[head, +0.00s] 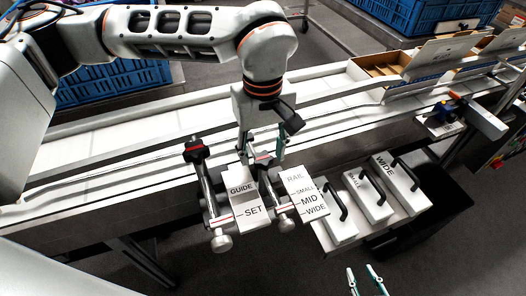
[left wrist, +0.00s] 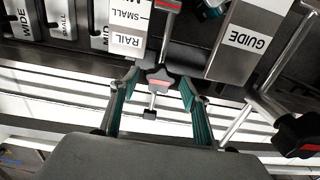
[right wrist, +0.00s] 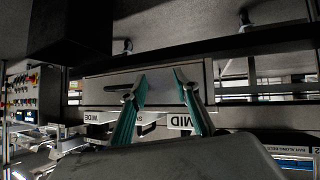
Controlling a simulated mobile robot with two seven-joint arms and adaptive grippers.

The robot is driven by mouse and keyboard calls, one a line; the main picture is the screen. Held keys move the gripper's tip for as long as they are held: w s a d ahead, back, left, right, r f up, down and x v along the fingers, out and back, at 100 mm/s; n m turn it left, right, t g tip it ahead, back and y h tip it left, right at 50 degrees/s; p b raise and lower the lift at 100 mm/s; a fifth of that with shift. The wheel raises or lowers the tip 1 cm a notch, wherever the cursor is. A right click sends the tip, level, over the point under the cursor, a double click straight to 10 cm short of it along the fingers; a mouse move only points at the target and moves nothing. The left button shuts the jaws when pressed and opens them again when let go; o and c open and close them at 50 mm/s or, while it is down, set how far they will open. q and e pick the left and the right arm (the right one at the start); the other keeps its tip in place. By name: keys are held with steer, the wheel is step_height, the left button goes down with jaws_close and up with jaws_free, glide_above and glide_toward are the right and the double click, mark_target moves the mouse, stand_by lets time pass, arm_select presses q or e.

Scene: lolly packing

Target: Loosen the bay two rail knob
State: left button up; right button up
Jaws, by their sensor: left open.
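The rail knob, a dark star-shaped knob with a red mark (left wrist: 158,78), sits on its post beside the plate marked RAIL, SMALL, MID, WIDE (head: 308,195). In the left wrist view it lies between the teal fingers of my open left gripper (left wrist: 155,95), with gaps visible on both sides. In the head view this gripper (head: 272,148) reaches down over the knob and partly hides it. My right gripper (head: 365,282) is open and empty, low in the head view; it also shows in the right wrist view (right wrist: 158,82).
A second dark knob (head: 196,151) stands by the GUIDE plate (head: 243,195). Handled blocks marked SMALL (head: 368,195) and WIDE (head: 402,185) rest to the right. The conveyor (head: 110,150) runs behind, with an open carton (head: 375,72) on it. Open floor surrounds my right gripper.

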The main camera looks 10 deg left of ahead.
arm_select(q)
steer(key=c, duration=1.1)
steer(key=shift+r+n+p, duration=0.15)
steer(key=shift+n+p, duration=0.45)
steer(key=shift+n, duration=2.2)
steer(key=n, duration=1.1)
steer(key=shift+n, duration=0.4)
steer(key=n, duration=0.6)
steer(key=shift+w+n, duration=0.1)
steer(key=shift+n, duration=0.3)
steer(key=o, duration=1.1)
